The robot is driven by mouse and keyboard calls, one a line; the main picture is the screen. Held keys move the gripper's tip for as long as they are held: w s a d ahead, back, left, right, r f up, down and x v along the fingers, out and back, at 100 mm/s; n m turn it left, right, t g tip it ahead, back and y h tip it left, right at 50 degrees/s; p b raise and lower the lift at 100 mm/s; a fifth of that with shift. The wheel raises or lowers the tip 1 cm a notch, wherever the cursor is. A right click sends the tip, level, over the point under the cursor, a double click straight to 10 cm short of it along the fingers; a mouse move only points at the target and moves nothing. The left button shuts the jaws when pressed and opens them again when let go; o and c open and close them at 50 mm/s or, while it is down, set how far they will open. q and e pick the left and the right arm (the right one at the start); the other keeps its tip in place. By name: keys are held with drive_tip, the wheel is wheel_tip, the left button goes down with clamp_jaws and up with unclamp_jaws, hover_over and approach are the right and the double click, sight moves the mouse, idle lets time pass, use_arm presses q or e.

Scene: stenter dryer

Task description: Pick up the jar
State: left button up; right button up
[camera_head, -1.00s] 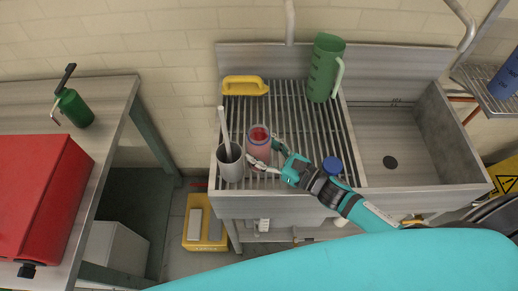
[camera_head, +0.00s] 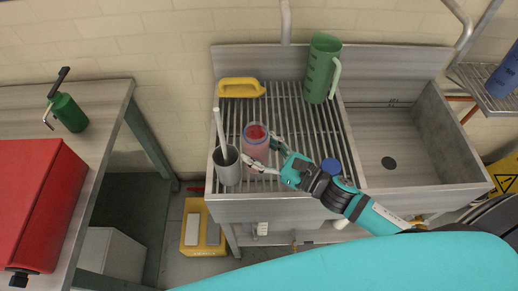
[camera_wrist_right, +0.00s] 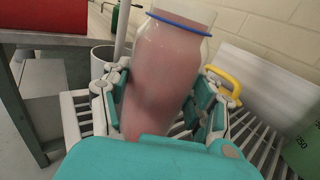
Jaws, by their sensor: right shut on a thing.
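The jar (camera_head: 256,146) is clear with a blue ring near its rim and pinkish-red contents. It is over the slatted drain rack of the sink unit, right of a grey cup. My right gripper (camera_head: 265,152) is shut on the jar, with a finger on each side. In the right wrist view the jar (camera_wrist_right: 168,75) sits upright, slightly tilted in the picture, between the fingers. Its base is hidden behind my gripper, so I cannot tell whether it touches the rack. My left gripper is not in view.
A grey cup (camera_head: 228,170) with a long handle in it stands close left of the jar. A blue-capped item (camera_head: 331,167) is by my right arm. The sink basin (camera_head: 400,150) is empty.

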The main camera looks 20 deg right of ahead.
drive_tip(key=s+a+r+b, duration=0.1)
drive_tip(key=s+a+b, duration=0.2)
drive_tip(key=s, duration=1)
drive_tip(key=shift+s+a+r+b, duration=0.2)
drive_tip(key=shift+s+a+b, duration=0.2)
drive_tip(key=shift+a, duration=0.2)
